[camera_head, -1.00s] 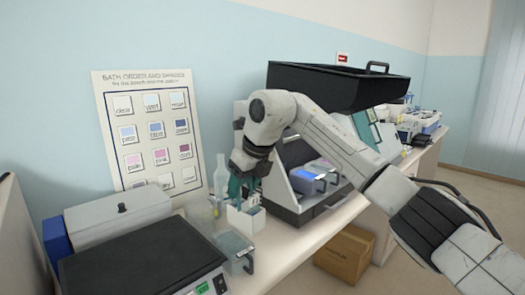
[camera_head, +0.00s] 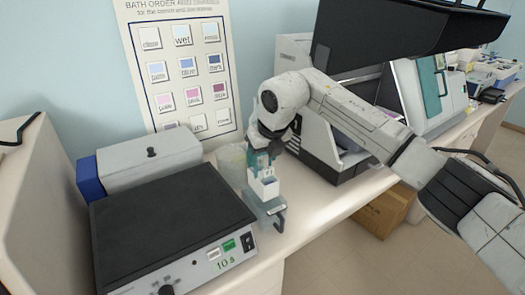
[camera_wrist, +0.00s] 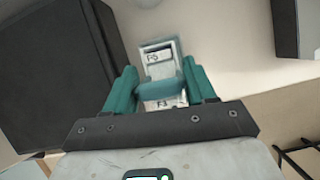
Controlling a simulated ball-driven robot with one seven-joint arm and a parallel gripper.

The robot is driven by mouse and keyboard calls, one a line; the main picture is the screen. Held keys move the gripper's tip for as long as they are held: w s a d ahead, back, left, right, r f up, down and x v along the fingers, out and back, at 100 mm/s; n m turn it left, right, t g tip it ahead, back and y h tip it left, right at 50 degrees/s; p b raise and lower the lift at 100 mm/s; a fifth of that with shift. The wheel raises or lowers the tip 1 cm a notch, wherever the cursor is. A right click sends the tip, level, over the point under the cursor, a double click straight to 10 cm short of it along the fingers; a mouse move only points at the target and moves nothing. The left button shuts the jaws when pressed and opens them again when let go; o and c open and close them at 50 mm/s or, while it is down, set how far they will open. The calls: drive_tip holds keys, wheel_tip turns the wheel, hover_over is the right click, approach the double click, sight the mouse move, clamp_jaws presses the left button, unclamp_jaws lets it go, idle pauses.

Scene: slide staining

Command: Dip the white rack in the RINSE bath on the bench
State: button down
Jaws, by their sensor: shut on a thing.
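The white rack (camera_head: 264,187) hangs under my gripper (camera_head: 262,161), whose teal fingers are shut on it. In the wrist view my gripper (camera_wrist: 160,82) has a finger on each side of the rack (camera_wrist: 158,57), and labels reading F-5 and F-3 show. A clear grey bath (camera_head: 266,208) with a dark handle stands on the bench just under the rack in the head view. No RINSE label can be read on it. I cannot tell whether the rack's bottom is above the bath or partly inside it.
A black-topped device (camera_head: 165,230) reading 10 s stands left of the bath. A clear beaker (camera_head: 231,165) stands behind, near a grey lidded box (camera_head: 150,165). A dark-hooded machine (camera_head: 335,145) stands to the right. The bench's front edge is close to the bath.

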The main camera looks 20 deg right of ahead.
drive_tip(key=shift+f+b, duration=2.3)
drive_tip(key=shift+f, duration=2.25)
drive_tip(key=shift+r, duration=0.1)
wheel_tip(320, 180, up, 10)
drive_tip(key=p, duration=0.6)
drive_tip(key=shift+r+p, duration=0.15)
drive_tip(key=shift+p, duration=0.25)
drive_tip(key=shift+d, duration=0.1)
